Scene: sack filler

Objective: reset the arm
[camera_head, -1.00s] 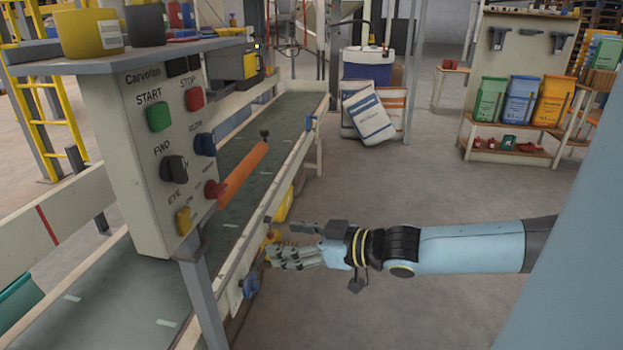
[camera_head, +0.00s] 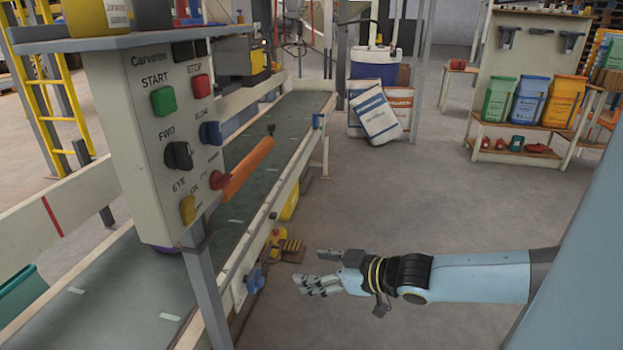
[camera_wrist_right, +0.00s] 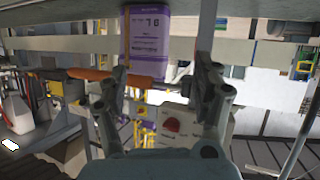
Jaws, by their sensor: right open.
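My right gripper (camera_head: 313,269) is open and empty, low in the middle of the head view. Its light blue arm comes in from the right. It is over the floor, to the right of the conveyor (camera_head: 150,290) and apart from its side rail. In the right wrist view the two fingers of this gripper (camera_wrist_right: 165,85) stand apart. A purple and white labelled container (camera_wrist_right: 148,45) shows between and beyond them, not held. My left gripper is not in either view.
A control box (camera_head: 155,150) with buttons, knobs and an orange-handled lever (camera_head: 248,167) stands over the conveyor. White sacks (camera_head: 375,117) lean by a blue drum (camera_head: 373,62) behind. A shelf rack (camera_head: 520,145) with coloured bags stands at the back right. The floor between is clear.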

